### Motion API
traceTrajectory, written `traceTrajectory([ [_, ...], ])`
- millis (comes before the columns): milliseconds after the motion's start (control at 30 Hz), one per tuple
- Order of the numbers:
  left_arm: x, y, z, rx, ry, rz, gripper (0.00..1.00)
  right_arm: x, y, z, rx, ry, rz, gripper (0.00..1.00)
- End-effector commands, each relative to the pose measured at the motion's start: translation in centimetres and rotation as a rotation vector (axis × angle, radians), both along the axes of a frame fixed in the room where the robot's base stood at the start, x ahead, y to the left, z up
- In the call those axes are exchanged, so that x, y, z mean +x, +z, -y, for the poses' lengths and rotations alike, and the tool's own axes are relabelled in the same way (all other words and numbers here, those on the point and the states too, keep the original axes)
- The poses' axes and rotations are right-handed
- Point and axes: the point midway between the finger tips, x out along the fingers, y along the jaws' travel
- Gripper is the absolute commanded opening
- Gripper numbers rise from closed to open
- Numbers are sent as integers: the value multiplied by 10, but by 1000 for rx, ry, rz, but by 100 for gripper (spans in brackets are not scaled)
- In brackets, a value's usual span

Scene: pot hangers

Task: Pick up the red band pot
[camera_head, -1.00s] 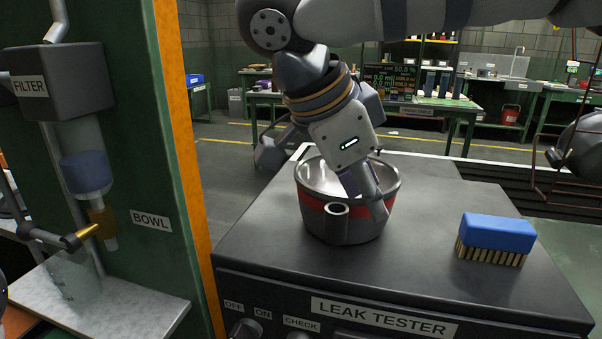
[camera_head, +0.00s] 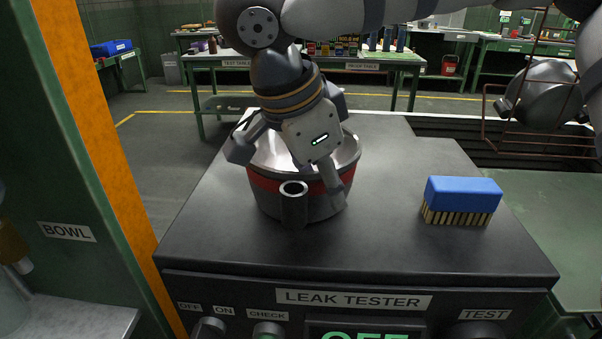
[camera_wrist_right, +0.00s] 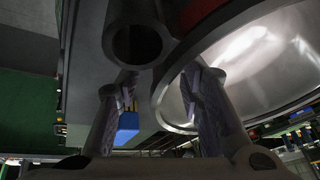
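The red band pot (camera_head: 267,205) stands upright on the black leak tester (camera_head: 400,245). It is metal, with a red band below its rim and a short hollow tube handle facing the front. My right gripper (camera_head: 322,178) reaches down over the pot's near right side. In the right wrist view, the pot's shiny inside (camera_wrist_right: 262,65) and the open end of the tube handle (camera_wrist_right: 137,43) are close. There the right gripper (camera_wrist_right: 155,100) has its fingers apart, one over the pot's inside and one outside the rim. My left gripper is out of view.
A blue brush (camera_head: 462,198) with tan bristles lies on the leak tester, right of the pot. A green and orange post (camera_head: 85,130) stands close on the left. A brown wire rack with a dark round vessel (camera_head: 545,93) is at the right. The tester top between pot and brush is clear.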

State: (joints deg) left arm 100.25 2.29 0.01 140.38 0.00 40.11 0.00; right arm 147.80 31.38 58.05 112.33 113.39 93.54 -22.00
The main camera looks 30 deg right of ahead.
Motion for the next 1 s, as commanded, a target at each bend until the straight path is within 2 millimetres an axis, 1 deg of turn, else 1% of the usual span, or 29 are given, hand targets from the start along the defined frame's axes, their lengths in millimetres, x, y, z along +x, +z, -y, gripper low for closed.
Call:
traceTrajectory([
  [167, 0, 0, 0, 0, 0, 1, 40, 0, 0, 0, 0, -1, 1, 34],
  [200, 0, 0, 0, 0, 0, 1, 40, 0, 0, 0, 0, -1, 1, 30],
  [267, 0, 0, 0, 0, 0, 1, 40, 0, 0, 0, 0, -1, 1, 16],
  [300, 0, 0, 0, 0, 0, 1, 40, 0, 0, 0, 0, -1, 1, 7],
  [333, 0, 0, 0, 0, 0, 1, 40, 0, 0, 0, 0, -1, 1, 0],
  [800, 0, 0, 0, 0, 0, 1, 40, 1, 2, 0, 0, 0, 4, 0],
  [933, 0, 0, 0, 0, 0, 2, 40, 1, 12, 0, 0, -3, 6, 0],
  [1000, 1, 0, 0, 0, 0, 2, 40, 1, 24, 0, 1, -1, 9, 0],
])
